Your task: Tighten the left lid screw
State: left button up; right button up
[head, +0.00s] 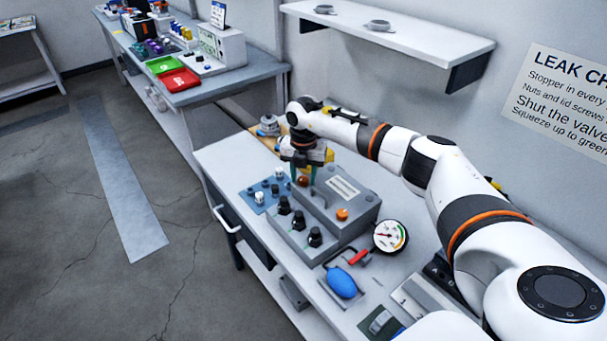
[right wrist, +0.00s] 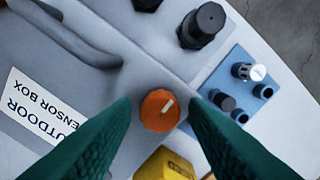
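The grey sensor box (head: 350,196) stands on the near bench, with a handle and a label on its lid. The left lid screw (head: 303,181) is orange and round, at the lid's far left end. The other orange lid screw (head: 342,214) is at the lid's near right end. My right gripper (head: 304,173) is over the left screw, its green fingers pointing down. In the right wrist view its fingertips (right wrist: 160,104) are apart on either side of the screw, with visible gaps. My left gripper is out of view.
Black fittings (head: 299,219) line the box's front. A blue plate (head: 257,194) with small parts lies left of it. A gauge (head: 390,236), a red-handled part (head: 359,257) and a blue bulb (head: 342,283) lie to the right. A yellow object (right wrist: 165,166) is near the fingers.

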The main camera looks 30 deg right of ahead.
aim_at(303, 179)
jog(key=shift+o, duration=0.4)
jog(key=shift+r, duration=0.1)
notch_tip(303, 179, up, 12)
jog(key=b, duration=0.2)
jog(key=shift+f, duration=0.2)
dwell(0.3)
